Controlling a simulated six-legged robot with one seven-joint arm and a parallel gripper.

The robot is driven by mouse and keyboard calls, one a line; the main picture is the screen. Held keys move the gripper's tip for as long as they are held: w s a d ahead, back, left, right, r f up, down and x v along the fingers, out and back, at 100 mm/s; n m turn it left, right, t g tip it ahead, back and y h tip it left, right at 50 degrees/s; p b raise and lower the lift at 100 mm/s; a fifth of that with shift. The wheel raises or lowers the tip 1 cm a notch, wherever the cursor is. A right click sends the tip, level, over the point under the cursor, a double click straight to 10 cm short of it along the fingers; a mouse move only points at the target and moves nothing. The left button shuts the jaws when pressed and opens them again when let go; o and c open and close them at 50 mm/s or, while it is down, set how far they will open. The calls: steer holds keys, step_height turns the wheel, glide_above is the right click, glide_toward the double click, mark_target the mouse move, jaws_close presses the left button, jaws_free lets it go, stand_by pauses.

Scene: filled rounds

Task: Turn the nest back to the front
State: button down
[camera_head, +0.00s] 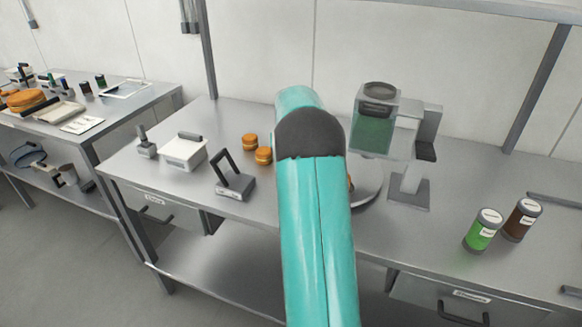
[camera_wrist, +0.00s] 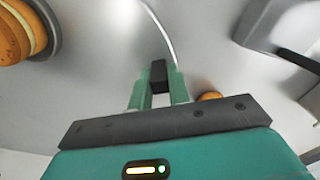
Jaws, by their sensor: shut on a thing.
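A round pale turntable-like plate (camera_head: 370,190) is mostly hidden behind my arm in the head view. In the wrist view, a layered orange-brown round (camera_wrist: 22,28) sits in a grey ring-like holder (camera_wrist: 50,22), which looks like the nest, at the upper left. My gripper (camera_wrist: 158,88) is shut on a small dark upright peg (camera_wrist: 158,72). A curved bright edge runs just beyond the peg. My gripper is hidden behind my arm in the head view. A sliver of orange shows at the arm's right edge there.
A dispenser with a green-filled hopper (camera_head: 373,125) stands right of my arm. Green (camera_head: 483,230) and brown (camera_head: 522,220) jars stand farther right. Two orange rounds (camera_head: 263,156), a grey handled tool (camera_head: 236,178) and a white box (camera_head: 184,151) are on the left.

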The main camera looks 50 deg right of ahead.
steer(key=shift+w+d+m, duration=1.25)
steer(key=shift+w+m, duration=0.2)
steer(key=shift+m, duration=0.05)
steer(key=shift+w+d+m, duration=0.4)
steer(key=shift+d+m, duration=0.2)
steer(key=shift+d, duration=0.05)
steer(key=shift+w+d+m, duration=0.4)
steer(key=shift+d+m, duration=0.2)
steer(key=shift+d+r, duration=0.1)
steer(key=shift+d, duration=0.05)
steer(key=c, duration=1.3)
jaws_free()
steer(key=shift+w, duration=0.1)
steer(key=shift+r, duration=6.85)
